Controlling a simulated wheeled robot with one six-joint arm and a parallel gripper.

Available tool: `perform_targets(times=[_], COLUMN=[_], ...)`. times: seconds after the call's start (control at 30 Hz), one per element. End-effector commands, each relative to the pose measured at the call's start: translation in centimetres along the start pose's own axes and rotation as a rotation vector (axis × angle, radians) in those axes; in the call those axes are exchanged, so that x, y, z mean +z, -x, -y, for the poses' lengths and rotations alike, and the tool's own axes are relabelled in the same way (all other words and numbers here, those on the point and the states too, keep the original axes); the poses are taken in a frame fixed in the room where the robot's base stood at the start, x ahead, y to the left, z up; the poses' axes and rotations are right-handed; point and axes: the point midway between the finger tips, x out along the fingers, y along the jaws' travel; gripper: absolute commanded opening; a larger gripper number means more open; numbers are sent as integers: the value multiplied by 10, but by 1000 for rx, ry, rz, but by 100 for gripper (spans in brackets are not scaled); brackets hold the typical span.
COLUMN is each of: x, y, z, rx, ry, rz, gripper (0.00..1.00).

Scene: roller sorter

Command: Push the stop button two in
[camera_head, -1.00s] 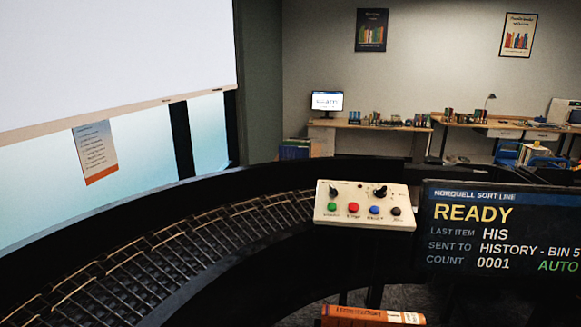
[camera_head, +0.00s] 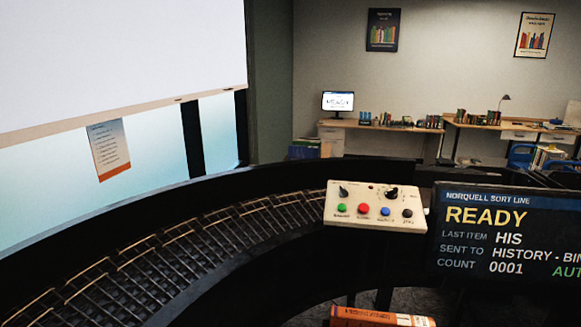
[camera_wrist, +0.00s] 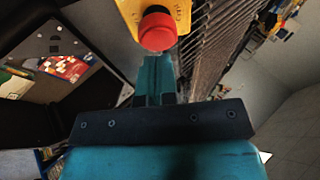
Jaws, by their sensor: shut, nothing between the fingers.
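A red mushroom-shaped stop button (camera_wrist: 157,32) on a yellow housing (camera_wrist: 184,14) is at the top of the wrist view. The housing carries dark lettering too small and turned to read surely. My gripper (camera_wrist: 155,60), with teal fingers, is shut and empty. Its fingertips point at the red button and overlap its lower edge in the picture; I cannot tell whether they touch it. In the head view a cream control panel (camera_head: 334,212) has a green, a red (camera_head: 363,209), a blue and a black button and knobs. My gripper is not in the head view.
A curved roller conveyor (camera_head: 150,268) with dark side walls runs past the panel. A screen (camera_head: 480,215) reading READY stands right of it. An orange book (camera_head: 375,317) is at the bottom edge. In the wrist view, roller rails (camera_wrist: 212,45) lie close right of the button.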

Motion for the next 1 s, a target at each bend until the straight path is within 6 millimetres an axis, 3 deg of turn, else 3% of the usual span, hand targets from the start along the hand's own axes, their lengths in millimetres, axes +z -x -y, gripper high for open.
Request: perform_targets(times=[1.0], x=[5], y=[-16], z=[0], rx=[1], ry=[0], rz=[0], gripper=[0])
